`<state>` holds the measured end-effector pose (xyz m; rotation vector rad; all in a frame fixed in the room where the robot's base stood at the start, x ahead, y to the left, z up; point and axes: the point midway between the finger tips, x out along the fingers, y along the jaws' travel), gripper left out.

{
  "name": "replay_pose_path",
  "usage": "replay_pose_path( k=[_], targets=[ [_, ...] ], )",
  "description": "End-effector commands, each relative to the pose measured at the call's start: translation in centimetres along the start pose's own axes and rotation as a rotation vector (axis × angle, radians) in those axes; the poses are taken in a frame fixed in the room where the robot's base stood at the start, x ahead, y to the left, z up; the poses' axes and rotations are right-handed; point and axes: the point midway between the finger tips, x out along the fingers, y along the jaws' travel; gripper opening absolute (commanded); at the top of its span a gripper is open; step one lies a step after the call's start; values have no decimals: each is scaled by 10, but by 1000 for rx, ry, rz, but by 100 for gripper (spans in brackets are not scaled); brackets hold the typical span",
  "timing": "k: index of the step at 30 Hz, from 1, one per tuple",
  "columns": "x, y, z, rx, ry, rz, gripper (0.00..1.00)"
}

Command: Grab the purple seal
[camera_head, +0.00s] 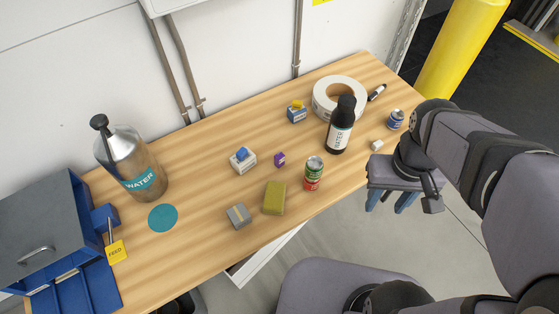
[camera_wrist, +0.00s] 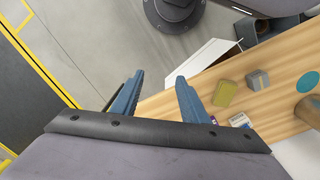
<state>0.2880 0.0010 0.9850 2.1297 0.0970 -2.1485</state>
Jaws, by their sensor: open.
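The purple seal (camera_head: 280,160) is a small purple block on the wooden table (camera_head: 205,205). It stands near the table's middle, between a white-and-blue box on its left and a red-and-green can on its right. My gripper (camera_head: 393,203) is in the head view past the table's front right edge, well to the right of the seal. Its blue fingers are apart and empty in the wrist view (camera_wrist: 157,88).
Near the seal are the white-and-blue box (camera_head: 243,161), can (camera_head: 313,174), green sponge (camera_head: 274,197) and grey block (camera_head: 239,216). A black bottle (camera_head: 340,126) and tape roll (camera_head: 338,98) stand right, a water jug (camera_head: 133,162) left. A teal disc (camera_head: 163,218) lies flat.

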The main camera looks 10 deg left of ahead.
Motion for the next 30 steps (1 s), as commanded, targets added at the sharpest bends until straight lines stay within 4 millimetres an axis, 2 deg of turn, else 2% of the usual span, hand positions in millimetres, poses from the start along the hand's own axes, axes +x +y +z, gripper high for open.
replay_pose_path(
  k=[1,8,11,14,17,21,24,30],
  targets=[
    [9,-2,-7,-68,-7,19,41],
    [18,-10,-44,-446,-45,144,41],
    [24,-19,-69,-670,-72,230,41],
    [29,-38,-102,-940,-109,350,41],
    [31,-69,-138,-1231,-161,505,41],
    [25,-128,-176,-1575,-245,745,41],
    [16,-168,-189,-1734,-301,892,41],
    [2,-227,-193,-1901,-381,1097,41]
  ],
)
